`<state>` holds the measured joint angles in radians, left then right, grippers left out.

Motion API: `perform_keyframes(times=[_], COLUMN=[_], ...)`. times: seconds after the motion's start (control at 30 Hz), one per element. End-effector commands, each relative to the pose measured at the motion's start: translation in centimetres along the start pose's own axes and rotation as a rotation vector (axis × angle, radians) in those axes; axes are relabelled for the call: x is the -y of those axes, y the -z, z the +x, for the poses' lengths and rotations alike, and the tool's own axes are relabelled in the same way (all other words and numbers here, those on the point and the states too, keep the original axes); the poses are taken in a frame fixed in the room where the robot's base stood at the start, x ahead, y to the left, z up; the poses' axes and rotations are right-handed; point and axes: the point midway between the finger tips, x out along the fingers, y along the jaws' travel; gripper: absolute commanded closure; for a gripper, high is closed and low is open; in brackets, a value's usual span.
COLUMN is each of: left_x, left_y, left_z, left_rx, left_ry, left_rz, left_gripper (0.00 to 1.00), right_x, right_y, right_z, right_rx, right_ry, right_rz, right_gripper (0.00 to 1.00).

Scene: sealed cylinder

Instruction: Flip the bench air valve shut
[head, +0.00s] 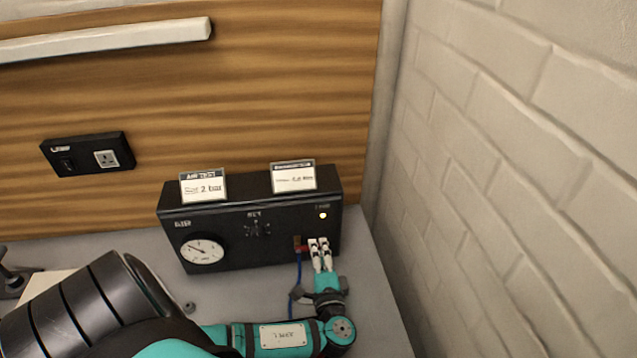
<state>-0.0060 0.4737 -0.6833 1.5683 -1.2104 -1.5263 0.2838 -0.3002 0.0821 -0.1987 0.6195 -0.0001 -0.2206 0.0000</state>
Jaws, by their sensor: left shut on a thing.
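The bench air box (225,245) is a black unit standing on the grey bench against the wooden panel. It has a round white gauge (202,252) at left, a dial (257,229) in the middle and a lit lamp (323,215) at upper right. The air valve (301,246) shows as a small red part low on the right of its front, with a blue hose (298,273) hanging below. My left gripper (319,247) is at the valve, its pale fingers shut on it. The fingers hide most of the valve, so its lever angle cannot be told. My right gripper is not in view.
Two label cards (203,187) (293,177) stand on top of the box. A socket panel (88,153) is on the wooden backboard. A pale brick wall (520,150) rises close on the right. Bare bench (375,310) lies right of my arm.

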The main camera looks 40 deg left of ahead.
Motion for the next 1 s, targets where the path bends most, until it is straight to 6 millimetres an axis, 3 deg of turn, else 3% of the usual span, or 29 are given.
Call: perform_keyframes(times=[0.17,0.2,0.37,0.67,0.77,1.0], left_x=[-0.1,-0.1,-0.1,0.3,1.4,6.0], left_y=[0.0,0.0,0.0,0.0,0.0,-0.1], left_z=[0.0,0.0,0.0,0.0,0.0,0.0], left_rx=[-0.001,-0.001,0.0,0.0,0.0,0.0], left_ry=[-0.002,-0.002,-0.001,-0.001,-0.001,0.001], left_rz=[0.003,0.003,0.001,0.0,-0.003,-0.004], left_gripper=[1.0,0.81,0.62,0.62,0.62,0.62], right_x=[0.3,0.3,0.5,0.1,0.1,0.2], right_y=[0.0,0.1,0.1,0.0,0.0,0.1], right_z=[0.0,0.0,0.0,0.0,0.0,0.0], right_rx=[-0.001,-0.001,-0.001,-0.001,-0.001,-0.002], right_ry=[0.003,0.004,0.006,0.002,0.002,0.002], right_rz=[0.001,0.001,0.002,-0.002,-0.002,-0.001], right_gripper=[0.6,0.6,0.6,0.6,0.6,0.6])
